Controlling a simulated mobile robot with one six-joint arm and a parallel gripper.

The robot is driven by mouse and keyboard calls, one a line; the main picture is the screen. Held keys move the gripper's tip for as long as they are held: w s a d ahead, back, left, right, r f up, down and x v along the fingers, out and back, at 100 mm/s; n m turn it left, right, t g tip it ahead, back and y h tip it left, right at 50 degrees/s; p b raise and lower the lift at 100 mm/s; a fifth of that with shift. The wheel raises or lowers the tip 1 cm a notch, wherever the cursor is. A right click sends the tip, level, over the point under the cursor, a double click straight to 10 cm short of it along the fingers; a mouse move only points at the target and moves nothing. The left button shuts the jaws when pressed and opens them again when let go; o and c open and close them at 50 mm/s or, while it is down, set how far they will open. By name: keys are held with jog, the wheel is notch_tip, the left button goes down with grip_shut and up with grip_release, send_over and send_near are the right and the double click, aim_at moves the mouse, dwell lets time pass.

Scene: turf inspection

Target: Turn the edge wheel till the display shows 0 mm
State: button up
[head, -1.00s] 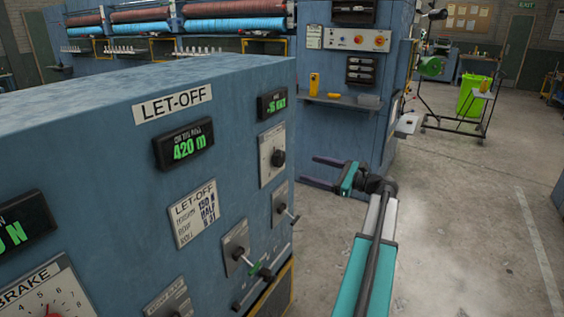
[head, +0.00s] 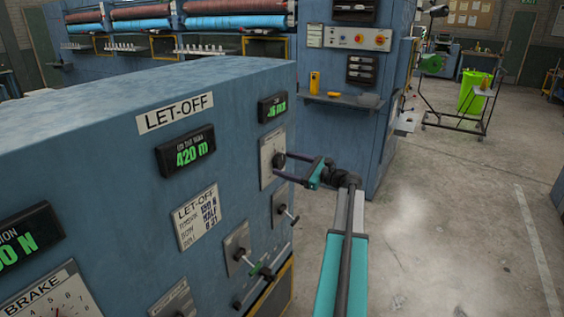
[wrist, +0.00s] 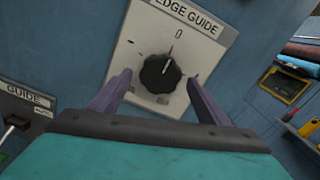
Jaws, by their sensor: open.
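The edge wheel is a black knob (wrist: 160,71) on a pale plate marked EDGE GUIDE (wrist: 205,45) in the wrist view. A thin red mark on it points roughly towards the 0. In the head view the knob (head: 279,160) is on the blue panel, below a small display (head: 272,107) with green digits. They look like a negative two-digit number in mm, too small to read surely. My gripper (head: 283,165) is open at the knob. In the wrist view its purple fingers (wrist: 158,77) stand on either side of the knob, with gaps to it.
Below the knob, lever handles (head: 290,215) and (head: 262,270) stick out from the blue LET-OFF cabinet (head: 100,120). Other displays read 420 m (head: 187,152) and a value in N (head: 28,238). A shelf (head: 340,101) stands behind. Open floor (head: 450,220) lies to the right.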

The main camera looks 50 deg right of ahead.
jog(key=shift+x, duration=1.2)
jog(key=c, duration=1)
jog(key=shift+a+f, duration=0.1)
jog(key=shift+a, duration=0.1)
jog(key=shift+c, duration=0.2)
jog(key=shift+d, duration=0.15)
